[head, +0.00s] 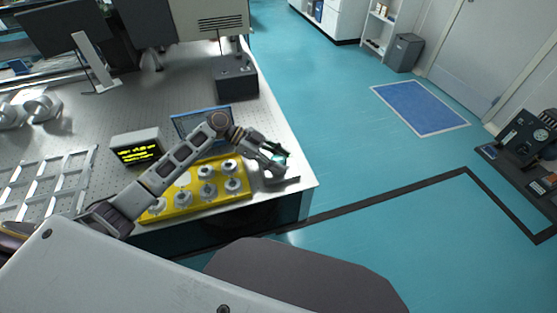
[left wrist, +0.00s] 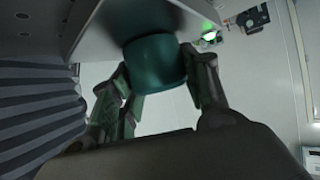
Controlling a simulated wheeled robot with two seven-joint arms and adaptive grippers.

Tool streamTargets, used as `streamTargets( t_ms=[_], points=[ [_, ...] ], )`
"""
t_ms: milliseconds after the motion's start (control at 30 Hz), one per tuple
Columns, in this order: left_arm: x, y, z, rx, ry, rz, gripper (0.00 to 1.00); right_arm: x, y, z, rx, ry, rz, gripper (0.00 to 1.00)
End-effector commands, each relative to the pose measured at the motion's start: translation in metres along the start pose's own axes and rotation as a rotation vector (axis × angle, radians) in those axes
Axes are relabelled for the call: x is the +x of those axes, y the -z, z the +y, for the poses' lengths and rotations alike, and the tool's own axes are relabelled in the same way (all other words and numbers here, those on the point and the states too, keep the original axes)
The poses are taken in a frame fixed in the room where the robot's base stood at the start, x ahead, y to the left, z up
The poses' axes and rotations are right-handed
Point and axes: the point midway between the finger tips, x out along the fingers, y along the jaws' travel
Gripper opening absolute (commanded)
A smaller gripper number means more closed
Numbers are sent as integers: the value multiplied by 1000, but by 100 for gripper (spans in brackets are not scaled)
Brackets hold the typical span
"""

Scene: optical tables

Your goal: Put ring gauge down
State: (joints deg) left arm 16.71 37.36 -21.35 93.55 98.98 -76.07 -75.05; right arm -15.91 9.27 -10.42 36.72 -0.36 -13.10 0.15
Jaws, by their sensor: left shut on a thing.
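My left gripper (head: 272,156) is shut on a dark teal ring gauge (left wrist: 155,62) near the front right corner of the optical table (head: 290,198). In the left wrist view the fingers (left wrist: 160,85) close on the two sides of the ring gauge. Its far end is close to a pale grey surface, and I cannot tell whether they touch. In the head view the ring is small and partly hidden by the fingers. My right gripper is not in view.
A yellow tray (head: 190,208) with several metal pieces lies left of the gripper. A display box (head: 135,147), a blue-edged screen (head: 185,124) and a dark box (head: 237,80) stand on the table. The table's right edge is close to the gripper.

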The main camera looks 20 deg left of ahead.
Motion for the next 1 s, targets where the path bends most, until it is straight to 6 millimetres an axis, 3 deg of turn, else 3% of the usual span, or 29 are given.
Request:
streamTargets(
  t_ms=[200,233,367,667,1000],
  points=[
    [1,-1,0,1,0,1,16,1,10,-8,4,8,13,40],
    [1,-2,0,0,0,0,50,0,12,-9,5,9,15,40],
    [1,-2,0,0,0,0,67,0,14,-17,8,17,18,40],
    [1,-2,0,0,0,0,68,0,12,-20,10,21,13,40],
    [-8,0,0,0,2,-2,68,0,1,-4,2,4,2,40]
  ],
)
